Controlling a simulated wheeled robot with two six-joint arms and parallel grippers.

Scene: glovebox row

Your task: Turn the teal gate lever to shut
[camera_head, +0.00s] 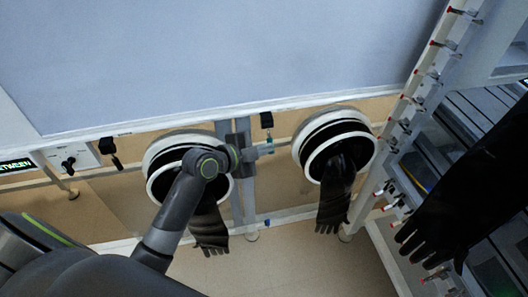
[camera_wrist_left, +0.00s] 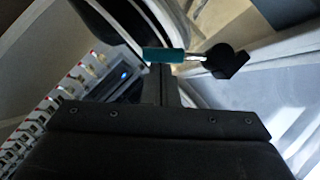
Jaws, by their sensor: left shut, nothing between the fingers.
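The teal lever (camera_head: 269,144) shows as a small teal piece near the middle of the head view, between the two round glove ports. In the left wrist view the teal lever (camera_wrist_left: 162,54) lies crosswise at the fingertips, with a short metallic stem and a black block (camera_wrist_left: 226,60) to its right. My left gripper (camera_head: 250,152) is shut with nothing between its fingers, close beside the lever. In the wrist view the shut fingers (camera_wrist_left: 160,82) point at the lever's left part; I cannot tell whether they touch it.
The left glove port (camera_head: 160,150) is partly behind my left arm; the right port (camera_head: 338,148) has a hanging black glove (camera_head: 335,200). A green-lit display (camera_head: 16,165) sits at far left. A rack with red-tipped pegs (camera_head: 428,70) and a large black glove (camera_head: 470,190) are at right.

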